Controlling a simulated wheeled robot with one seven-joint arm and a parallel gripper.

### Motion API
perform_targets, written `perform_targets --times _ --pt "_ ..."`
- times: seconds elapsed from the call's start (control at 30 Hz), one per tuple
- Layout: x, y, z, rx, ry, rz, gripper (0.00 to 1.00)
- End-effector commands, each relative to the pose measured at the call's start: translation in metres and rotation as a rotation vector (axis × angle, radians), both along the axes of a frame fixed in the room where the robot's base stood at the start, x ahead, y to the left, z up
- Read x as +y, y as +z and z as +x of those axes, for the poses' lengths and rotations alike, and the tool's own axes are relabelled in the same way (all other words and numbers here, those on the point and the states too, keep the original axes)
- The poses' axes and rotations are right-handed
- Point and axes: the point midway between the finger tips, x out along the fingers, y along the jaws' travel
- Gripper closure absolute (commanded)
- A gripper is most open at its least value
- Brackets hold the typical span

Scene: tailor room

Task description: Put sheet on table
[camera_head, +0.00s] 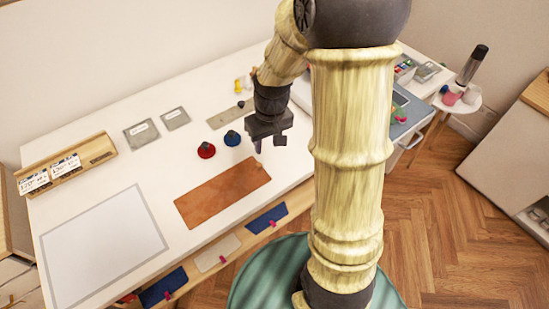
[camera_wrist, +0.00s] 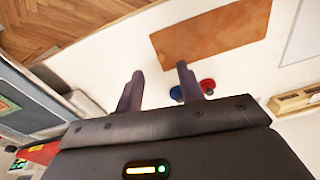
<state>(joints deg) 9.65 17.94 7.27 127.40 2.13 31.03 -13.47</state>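A brown rectangular sheet (camera_head: 222,191) lies flat on the white table (camera_head: 101,115), near its front edge; it also shows in the wrist view (camera_wrist: 212,36). A large white sheet-like rectangle with a grey border (camera_head: 100,250) lies flat at the table's left end. Blue (camera_head: 269,219) and pale (camera_head: 217,254) pieces sit along the wooden front edge below the tabletop. My gripper (camera_head: 268,140) is above the table, just beyond the brown sheet's right far corner. In the wrist view its two fingers (camera_wrist: 161,80) stand apart with nothing between them. Which piece is the task's sheet is unclear.
Red (camera_head: 206,150) and blue (camera_head: 232,138) knobbed objects stand near my gripper. A wooden holder with cards (camera_head: 97,151), grey squares (camera_head: 141,133) and a grey strip (camera_head: 229,115) lie farther back. A small round side table (camera_head: 463,103) stands at right.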

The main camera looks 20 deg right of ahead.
Motion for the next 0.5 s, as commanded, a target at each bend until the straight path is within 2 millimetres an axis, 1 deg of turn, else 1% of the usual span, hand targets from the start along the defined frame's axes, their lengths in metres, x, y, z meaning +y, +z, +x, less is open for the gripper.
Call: perform_targets --times 0.03,0.1,0.23,0.33,0.4,0.5 --pt "0.004 0.008 -0.016 -0.026 -0.019 -0.016 0.62" --pt "0.007 0.017 -0.036 -0.062 -0.056 -0.029 0.62" --pt "0.011 0.026 -0.070 -0.123 -0.118 -0.036 0.62" --pt "0.011 0.029 -0.085 -0.150 -0.148 -0.033 0.62" --pt "0.011 0.030 -0.090 -0.158 -0.158 -0.031 0.62" --pt "0.011 0.029 -0.090 -0.160 -0.161 -0.031 0.62"
